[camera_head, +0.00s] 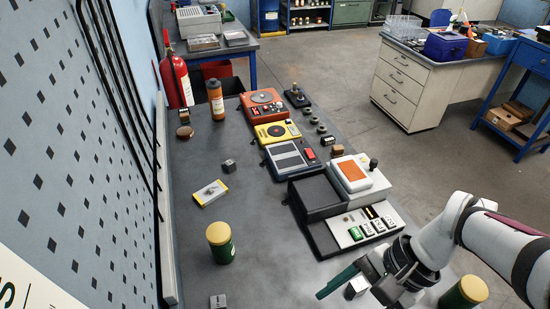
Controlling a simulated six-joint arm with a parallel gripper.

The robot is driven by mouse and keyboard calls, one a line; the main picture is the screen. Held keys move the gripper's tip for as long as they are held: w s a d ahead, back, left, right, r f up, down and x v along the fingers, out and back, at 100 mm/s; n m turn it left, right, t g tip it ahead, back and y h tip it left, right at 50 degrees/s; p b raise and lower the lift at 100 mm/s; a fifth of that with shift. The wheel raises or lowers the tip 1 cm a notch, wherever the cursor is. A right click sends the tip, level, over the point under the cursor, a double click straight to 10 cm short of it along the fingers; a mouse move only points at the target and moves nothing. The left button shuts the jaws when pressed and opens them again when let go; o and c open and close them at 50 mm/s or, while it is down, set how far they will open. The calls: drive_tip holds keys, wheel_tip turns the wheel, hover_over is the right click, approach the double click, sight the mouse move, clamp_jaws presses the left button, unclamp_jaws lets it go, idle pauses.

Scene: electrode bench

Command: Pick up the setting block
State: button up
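Several small grey metal blocks are in view, and I cannot tell for certain which one is the setting block. One dark grey block (229,166) sits on the bench left of the machines. Another, lighter block (217,301) is at the bottom edge, partly cut off. A third, bright metal block (355,288) shows right at my gripper (345,284), at the lower right. One long green finger points left over the bench. The other finger is not clearly seen, so I cannot tell whether this block is held or just beside the fingers.
A white and black machine with an orange screen (352,173) stands left of my arm. A green jar with a yellow lid (220,242) and a small yellow-edged card (210,193) are on the bench. Another yellow-lidded jar (464,293) is right of my gripper.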

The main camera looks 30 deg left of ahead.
drive_tip(key=w+a+f+m+g+y, duration=0.2)
drive_tip(key=w+a+f+g+y, duration=0.1)
drive_tip(key=w+a+f, duration=0.35)
drive_tip(key=m+g+y, duration=0.1)
drive_tip(key=m+y, duration=0.1)
approach(224, 300)
drive_tip(key=shift+y, duration=0.3)
drive_tip(key=x, duration=0.8)
drive_tip(key=shift+s+f, duration=0.25)
drive_tip(key=shift+f, duration=0.1)
clamp_jaws()
